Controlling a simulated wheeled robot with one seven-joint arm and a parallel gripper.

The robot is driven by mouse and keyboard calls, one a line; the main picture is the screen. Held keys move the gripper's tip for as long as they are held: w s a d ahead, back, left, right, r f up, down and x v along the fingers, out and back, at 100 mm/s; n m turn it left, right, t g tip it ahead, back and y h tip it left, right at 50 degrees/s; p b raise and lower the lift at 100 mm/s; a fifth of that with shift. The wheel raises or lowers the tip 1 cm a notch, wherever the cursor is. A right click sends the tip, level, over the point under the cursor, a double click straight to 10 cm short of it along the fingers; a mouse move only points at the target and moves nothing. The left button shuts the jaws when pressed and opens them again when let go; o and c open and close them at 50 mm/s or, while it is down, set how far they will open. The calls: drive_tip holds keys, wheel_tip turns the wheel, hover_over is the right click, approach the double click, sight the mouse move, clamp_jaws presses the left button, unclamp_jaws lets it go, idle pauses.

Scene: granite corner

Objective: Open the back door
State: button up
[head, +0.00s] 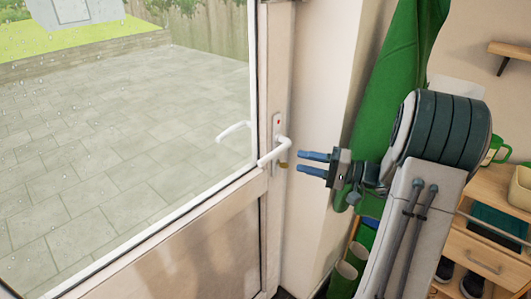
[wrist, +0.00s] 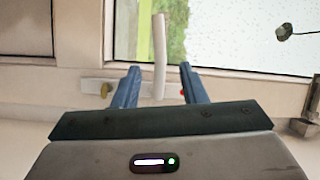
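The back door (head: 190,255) is a pale frame with a large glass pane, and it looks shut against its frame. Its white lever handle (head: 275,152) sits on a plate at the door's right edge, with a red mark above and a brass piece below. My gripper (head: 300,162) is just right of the handle in the head view, pointing at it, with a small gap. In the wrist view my gripper (wrist: 159,68) is open, its two blue fingers apart. The white lever (wrist: 160,40) shows between them, not gripped. The brass piece (wrist: 106,90) is by the left finger.
A green coat (head: 390,85) hangs on the wall right of the door, close behind my gripper. Green boots (head: 345,272) stand below it. A wooden shelf unit (head: 485,255) with shoes is at the right. Outside the glass is an open paved patio (head: 130,130).

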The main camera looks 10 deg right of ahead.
sight(265, 154)
drive_tip(key=p+x, duration=0.2)
drive_tip(key=x, duration=0.9)
drive_tip(key=shift+w+a, duration=0.15)
drive_tip(key=shift+a, duration=0.2)
drive_tip(key=shift+c, duration=0.2)
drive_tip(key=shift+f, duration=0.1)
clamp_jaws()
